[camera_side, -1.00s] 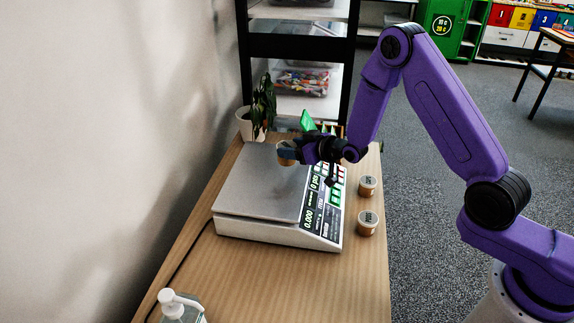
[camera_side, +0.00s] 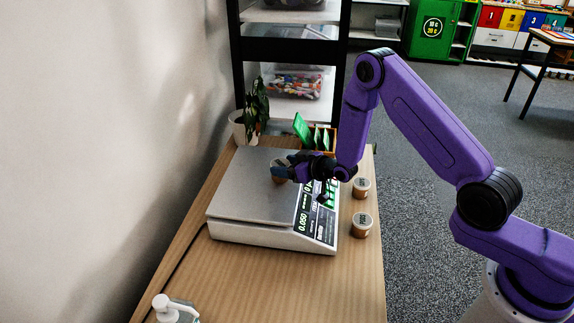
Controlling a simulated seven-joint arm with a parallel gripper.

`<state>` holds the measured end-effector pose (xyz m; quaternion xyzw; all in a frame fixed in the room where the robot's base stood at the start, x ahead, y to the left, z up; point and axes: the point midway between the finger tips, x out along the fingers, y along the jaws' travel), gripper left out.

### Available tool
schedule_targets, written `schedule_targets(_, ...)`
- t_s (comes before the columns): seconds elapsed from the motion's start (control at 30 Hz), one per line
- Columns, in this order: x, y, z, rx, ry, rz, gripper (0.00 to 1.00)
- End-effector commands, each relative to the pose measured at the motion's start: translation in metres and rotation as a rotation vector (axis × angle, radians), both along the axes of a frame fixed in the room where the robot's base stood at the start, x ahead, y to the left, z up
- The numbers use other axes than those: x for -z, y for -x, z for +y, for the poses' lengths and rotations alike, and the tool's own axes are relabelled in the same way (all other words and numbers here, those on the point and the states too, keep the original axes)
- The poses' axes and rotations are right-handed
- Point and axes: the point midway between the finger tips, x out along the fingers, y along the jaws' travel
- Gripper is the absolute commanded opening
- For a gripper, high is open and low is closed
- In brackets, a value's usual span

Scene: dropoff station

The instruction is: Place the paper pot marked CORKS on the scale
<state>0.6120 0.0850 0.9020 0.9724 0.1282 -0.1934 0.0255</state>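The scale (camera_side: 245,187) stands on the wooden table with a flat grey plate and a display panel on its right side. The display reads about 0.050. A small brown paper pot (camera_side: 276,172) is on the plate's right part, towards the back, and seems to touch it. My gripper (camera_side: 284,169) reaches in from the right, with its fingers around this pot. The fingers hide part of the pot, and its marking cannot be read. Two more lidded paper pots, a farther one (camera_side: 361,188) and a nearer one (camera_side: 362,225), stand on the table right of the scale; their lid markings are too small to read.
A potted plant (camera_side: 252,112) and a wooden box with green cards (camera_side: 316,134) stand behind the scale. A pump bottle (camera_side: 174,309) is at the front left. A wall runs along the left. The table in front of the scale is clear.

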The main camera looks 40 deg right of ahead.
Motion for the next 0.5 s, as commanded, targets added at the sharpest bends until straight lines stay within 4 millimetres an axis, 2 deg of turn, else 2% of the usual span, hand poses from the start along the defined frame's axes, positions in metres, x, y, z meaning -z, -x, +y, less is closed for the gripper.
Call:
schedule_targets(0.07, -0.0005, -0.0001, -0.0001, 0.0, 0.0, -0.001, 0.85)
schedule_targets(0.43, -0.004, 0.0, 0.0, 0.0, 0.0, -0.001, 0.85)
schedule_targets(0.5, -0.0053, 0.005, -0.0017, 0.001, 0.0, 0.001, 0.85)
